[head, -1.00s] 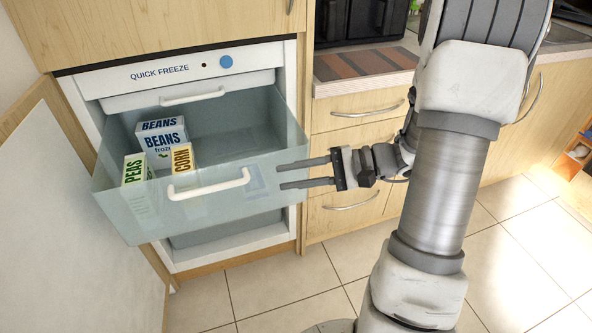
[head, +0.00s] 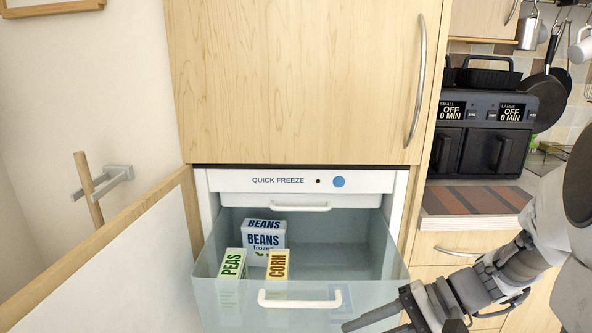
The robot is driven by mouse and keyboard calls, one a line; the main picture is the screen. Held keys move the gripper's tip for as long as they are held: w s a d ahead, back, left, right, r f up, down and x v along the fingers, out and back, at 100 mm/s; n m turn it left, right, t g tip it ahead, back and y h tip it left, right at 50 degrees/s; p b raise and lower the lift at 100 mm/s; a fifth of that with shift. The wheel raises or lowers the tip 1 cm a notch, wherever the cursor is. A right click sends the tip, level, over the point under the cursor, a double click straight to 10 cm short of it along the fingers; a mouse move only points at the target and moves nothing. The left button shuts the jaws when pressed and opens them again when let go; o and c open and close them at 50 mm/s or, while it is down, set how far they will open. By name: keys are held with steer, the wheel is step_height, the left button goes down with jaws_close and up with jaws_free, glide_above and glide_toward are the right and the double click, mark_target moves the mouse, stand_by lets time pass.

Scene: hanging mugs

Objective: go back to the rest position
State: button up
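My gripper (head: 372,325) is at the bottom edge of the head view, right of the drawer handle and close to the drawer's front right corner. Its fingers point left and stand apart with nothing between them. The lower finger is mostly cut off by the frame edge. My arm reaches in from the right side. The open freezer drawer (head: 375,292) is translucent and has a white handle (head: 299,300). A beans box (head: 264,241), a peas box (head: 232,264) and a corn box (head: 277,265) stand in its left part.
An open freezer door (head: 110,262) stands at the left. A closed wooden cabinet door (head: 300,85) is above the freezer. A black air fryer (head: 488,125) and a striped mat (head: 475,201) are on the counter at the right. Pans and mugs hang beyond it.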

steer(key=s+a+r+n+h, duration=0.3)
steer(key=s+n+h, duration=0.2)
steer(key=s+h, duration=0.15)
steer(key=s+d+r+n+t+h, duration=0.1)
steer(key=s+d+r+t+h, duration=0.1)
steer(key=d+r+t+h, duration=0.35)
step_height(320, 180, up, 18)
steer(key=p, duration=1.8)
steer(key=shift+w+r+g+p, duration=0.25)
steer(key=shift+g+p, duration=0.1)
steer(key=shift+p, duration=0.05)
